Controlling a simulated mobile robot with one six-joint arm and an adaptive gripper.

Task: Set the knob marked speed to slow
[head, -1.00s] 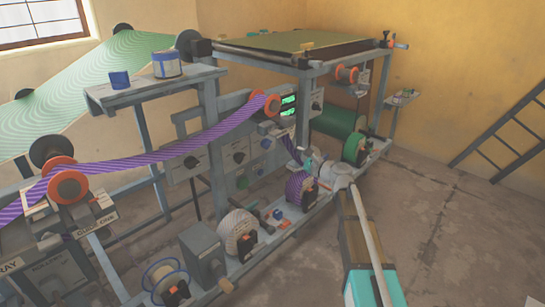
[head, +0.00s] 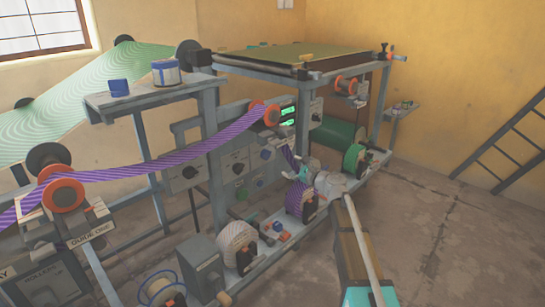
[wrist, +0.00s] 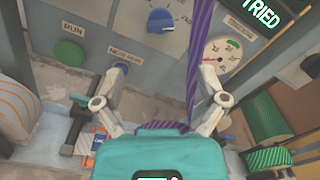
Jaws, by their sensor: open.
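My gripper (wrist: 165,67) is open in the wrist view, its two fingers spread and facing the grey control panel (wrist: 115,20), with nothing between the tips but panel and a purple striped web. In the head view my gripper (head: 305,168) is small, low in front of the machine. No label reading "speed" is legible in either view. A blue knob (wrist: 160,21) sits on the panel above and between the fingertips in the wrist view. A white dial (wrist: 224,52) under a "tracking" label is partly hidden behind the right finger.
The purple web (wrist: 201,30) hangs close beside the right finger. A purple roll (head: 300,200) and a grey roll (head: 237,245) stand on the machine's lower shelf.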

